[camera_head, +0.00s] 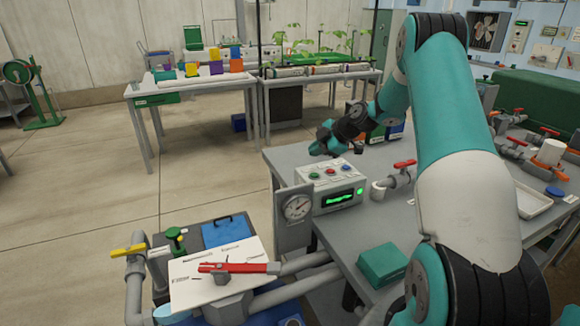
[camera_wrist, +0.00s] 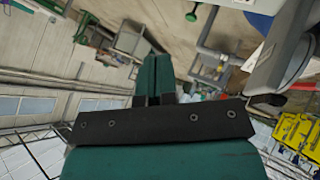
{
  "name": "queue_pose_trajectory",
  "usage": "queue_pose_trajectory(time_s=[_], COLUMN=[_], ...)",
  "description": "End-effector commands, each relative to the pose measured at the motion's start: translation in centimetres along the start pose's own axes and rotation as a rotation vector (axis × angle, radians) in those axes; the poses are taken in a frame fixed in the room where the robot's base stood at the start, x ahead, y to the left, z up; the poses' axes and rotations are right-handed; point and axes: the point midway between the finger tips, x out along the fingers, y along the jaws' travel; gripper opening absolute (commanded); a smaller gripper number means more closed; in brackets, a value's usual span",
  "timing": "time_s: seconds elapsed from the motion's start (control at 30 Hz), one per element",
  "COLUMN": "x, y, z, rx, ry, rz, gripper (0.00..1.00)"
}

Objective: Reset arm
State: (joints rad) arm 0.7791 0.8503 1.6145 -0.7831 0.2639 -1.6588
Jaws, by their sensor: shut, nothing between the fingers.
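My teal and white arm reaches from the lower right over the grey bench. My gripper (camera_head: 322,140) is at the arm's far end, above the control box (camera_head: 330,187) with its coloured buttons and green display. It appears apart from the box. In the wrist view my gripper (camera_wrist: 154,75) is shut, its two teal fingers together with nothing between them. The wrist view is tilted, with floor and pipework beyond the fingers.
A pressure gauge (camera_head: 297,207) stands left of the control box. A red-handled valve (camera_head: 404,164) and a green box (camera_head: 382,264) are on the bench. A white panel with a red lever (camera_head: 240,267) is at the lower left. Open floor (camera_head: 80,200) lies left.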

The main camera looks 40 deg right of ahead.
Motion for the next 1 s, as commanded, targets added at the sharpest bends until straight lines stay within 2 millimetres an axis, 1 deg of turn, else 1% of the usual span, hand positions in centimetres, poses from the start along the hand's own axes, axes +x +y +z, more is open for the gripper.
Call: queue_pose_trajectory(time_s=[0.2, 0.27, 0.3, 0.37, 0.47, 0.5, 0.53, 0.57, 0.6, 0.67, 0.7, 0.77, 0.8, 0.87, 0.9, 0.97, 1.0], x=[0.0, 0.0, 0.0, 0.1, -0.1, -0.3, -0.6, -1.0, -1.5, -2.6, -3.5, -5.1, -6.3, -8.4, -9.8, -11.9, -13.2], y=[0.0, 0.0, 0.0, -0.2, -1.4, -2.3, -3.2, -4.2, -5.7, -8.2, -10.2, -13.3, -15.6, -19.2, -21.6, -25.1, -27.1], z=[-0.1, -0.8, -1.7, -4.1, -10.3, -13.2, -15.5, -17.8, -20.6, -24.6, -27.1, -30.4, -32.4, -34.7, -35.9, -37.1, -37.5], rx=[0.000, 0.004, 0.012, 0.034, 0.100, 0.136, 0.164, 0.194, 0.234, 0.293, 0.332, 0.390, 0.429, 0.487, 0.524, 0.576, 0.608], ry=[0.000, 0.003, 0.006, 0.012, 0.021, 0.019, 0.017, 0.011, 0.000, -0.024, -0.044, -0.081, -0.110, -0.159, -0.196, -0.250, -0.286], rz=[-0.001, -0.008, -0.018, -0.045, -0.121, -0.159, -0.190, -0.220, -0.261, -0.319, -0.357, -0.408, -0.441, -0.482, -0.506, -0.532, -0.546], gripper=[0.00, 0.00, 0.00, 0.00, 0.00, 0.00, 0.00, 0.00, 0.00, 0.00, 0.00, 0.00, 0.00, 0.00, 0.00, 0.00, 0.00])
